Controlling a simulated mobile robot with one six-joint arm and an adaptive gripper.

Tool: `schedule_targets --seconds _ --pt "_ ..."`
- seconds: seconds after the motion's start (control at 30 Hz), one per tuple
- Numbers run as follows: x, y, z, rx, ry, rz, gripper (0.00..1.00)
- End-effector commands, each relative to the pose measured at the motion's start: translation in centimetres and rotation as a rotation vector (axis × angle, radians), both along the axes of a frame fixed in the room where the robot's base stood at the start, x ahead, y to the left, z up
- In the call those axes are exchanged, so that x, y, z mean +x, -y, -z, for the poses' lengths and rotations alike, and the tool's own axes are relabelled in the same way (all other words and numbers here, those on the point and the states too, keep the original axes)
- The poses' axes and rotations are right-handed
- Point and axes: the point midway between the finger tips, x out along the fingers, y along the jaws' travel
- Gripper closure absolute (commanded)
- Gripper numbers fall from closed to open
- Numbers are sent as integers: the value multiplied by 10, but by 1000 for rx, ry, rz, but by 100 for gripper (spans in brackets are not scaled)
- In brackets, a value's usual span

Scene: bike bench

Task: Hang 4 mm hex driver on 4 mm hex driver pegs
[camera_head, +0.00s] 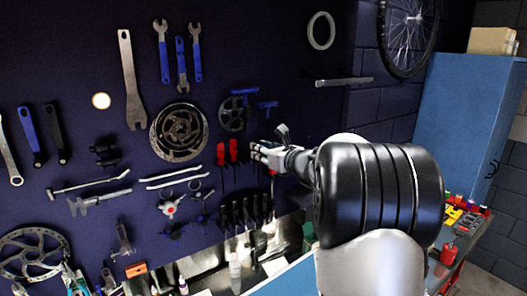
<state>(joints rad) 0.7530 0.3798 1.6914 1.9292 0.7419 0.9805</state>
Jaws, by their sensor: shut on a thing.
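My gripper (262,152) is at the dark tool wall, just right of two hanging red-handled drivers (227,152). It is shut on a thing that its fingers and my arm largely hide. A bit of red and a thin part (272,173) show just below the fingers; this seems to be the 4 mm hex driver. No size marks can be read. The pegs for it cannot be made out, and I cannot tell whether the held driver touches the wall.
Blue T-handled tools (267,104) and a dark chainring (232,114) hang above my gripper. A row of black-handled tools (246,211) hangs below. A metal bar (344,81) sticks out at upper right. A blue cabinet (465,130) stands at right. Bottles (235,272) stand on the bench below.

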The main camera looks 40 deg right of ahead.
Motion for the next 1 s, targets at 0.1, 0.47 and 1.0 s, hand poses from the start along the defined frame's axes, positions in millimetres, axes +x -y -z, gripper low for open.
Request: schedule_targets --seconds 0.1,0.47,1.0 --pt "8 -1 0 -1 1 -3 100" --pt "30 0 2 -1 0 -3 100" --pt "62 2 4 -1 0 -3 100"
